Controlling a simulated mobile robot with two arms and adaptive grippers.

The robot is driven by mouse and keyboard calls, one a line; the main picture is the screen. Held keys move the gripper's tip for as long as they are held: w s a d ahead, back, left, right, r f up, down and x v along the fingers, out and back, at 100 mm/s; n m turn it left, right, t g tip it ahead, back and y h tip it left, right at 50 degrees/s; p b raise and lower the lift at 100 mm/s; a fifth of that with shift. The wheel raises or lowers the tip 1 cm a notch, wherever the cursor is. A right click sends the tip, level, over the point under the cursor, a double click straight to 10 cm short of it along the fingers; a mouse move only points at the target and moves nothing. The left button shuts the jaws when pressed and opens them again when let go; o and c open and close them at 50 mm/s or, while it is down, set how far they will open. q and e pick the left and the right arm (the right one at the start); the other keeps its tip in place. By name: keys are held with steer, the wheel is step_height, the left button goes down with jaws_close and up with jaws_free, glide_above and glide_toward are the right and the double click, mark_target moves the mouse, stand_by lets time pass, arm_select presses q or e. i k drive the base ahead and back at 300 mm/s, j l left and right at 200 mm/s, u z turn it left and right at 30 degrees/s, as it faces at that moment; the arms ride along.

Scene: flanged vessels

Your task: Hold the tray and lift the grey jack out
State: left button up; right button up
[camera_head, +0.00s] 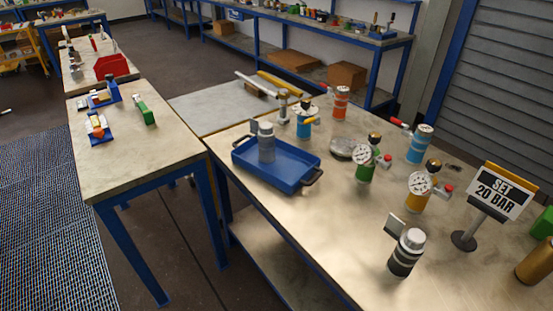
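A blue tray (291,181) with dark handles at its ends lies on the large workbench, near the bench's left edge. A grey jack (266,146) stands upright in the left part of the tray; its base is partly hidden by the tray wall. The right part of the tray looks empty. Neither of my grippers is in view.
Orange (341,103), blue (417,146), green (365,169) and yellow (419,196) jacks or gauged units stand right of the tray. A sign reading "SET 20 BAR" (495,192) stands at the right. Bare bench top (320,220) lies in front of the tray.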

mark_target(266, 146)
steer(key=i+j+z, duration=0.3)
steer(key=i+j, duration=0.2)
steer(key=i+j+z, duration=0.15)
steer(key=j, duration=0.3)
steer(key=i+j+z, duration=0.1)
steer(key=i+j, duration=0.15)
steer(key=i+j+z, duration=0.15)
steer(key=j, duration=0.35)
steer(key=i+j+z, duration=0.15)
steer(key=j, duration=0.25)
steer(key=i, duration=0.05)
